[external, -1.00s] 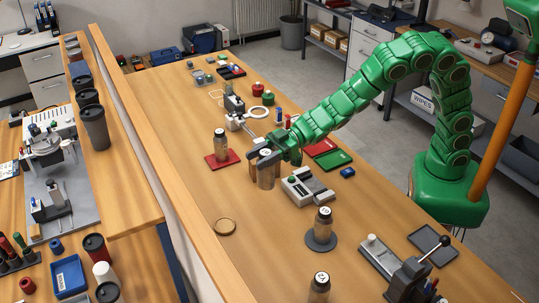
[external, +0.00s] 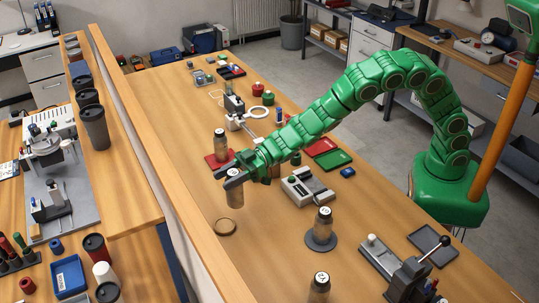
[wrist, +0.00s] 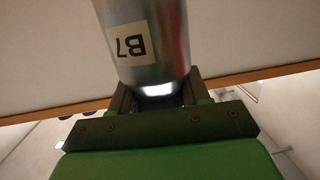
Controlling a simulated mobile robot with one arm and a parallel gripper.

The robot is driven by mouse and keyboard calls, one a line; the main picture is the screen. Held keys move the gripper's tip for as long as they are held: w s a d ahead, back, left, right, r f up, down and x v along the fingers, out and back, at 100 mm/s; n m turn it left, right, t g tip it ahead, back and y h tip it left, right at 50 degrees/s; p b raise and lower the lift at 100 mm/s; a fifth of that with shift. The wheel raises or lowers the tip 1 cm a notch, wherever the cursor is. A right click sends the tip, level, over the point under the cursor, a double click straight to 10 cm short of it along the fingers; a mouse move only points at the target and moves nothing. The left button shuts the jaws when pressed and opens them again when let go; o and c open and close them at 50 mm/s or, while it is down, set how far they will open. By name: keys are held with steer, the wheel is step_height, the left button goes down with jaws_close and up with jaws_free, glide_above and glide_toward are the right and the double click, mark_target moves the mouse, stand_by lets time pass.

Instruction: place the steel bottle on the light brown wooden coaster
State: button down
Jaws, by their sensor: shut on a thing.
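My gripper (external: 227,178) is shut on the steel bottle (external: 235,196), a silvery cylinder. In the wrist view the bottle (wrist: 165,55) sits between the fingers, with a pale label reading B7 upside down. In the external view it looks upright, just behind the light brown wooden coaster (external: 225,227). The coaster is round, lies on the bench near the long wooden ledge, and is empty. The bottle's base appears above the bench, but the exact gap is hard to tell.
A similar bottle (external: 221,145) stands on a red square mat (external: 211,160) behind. Another bottle (external: 323,224) stands on a dark round coaster (external: 321,246) at right, and one (external: 320,286) at the front edge. A grey device (external: 306,187) lies right of my gripper. Bench around the wooden coaster is clear.

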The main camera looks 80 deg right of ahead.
steer(key=w+a+f, duration=0.2)
steer(key=w+f, duration=0.1)
steer(key=f, duration=0.5)
steer(key=shift+w+a, duration=0.15)
steer(key=shift+w, duration=0.2)
steer(key=shift+f, duration=0.15)
steer(key=c, duration=0.5)
jaws_free()
steer(key=shift+c, duration=0.2)
steer(key=v, duration=1.2)
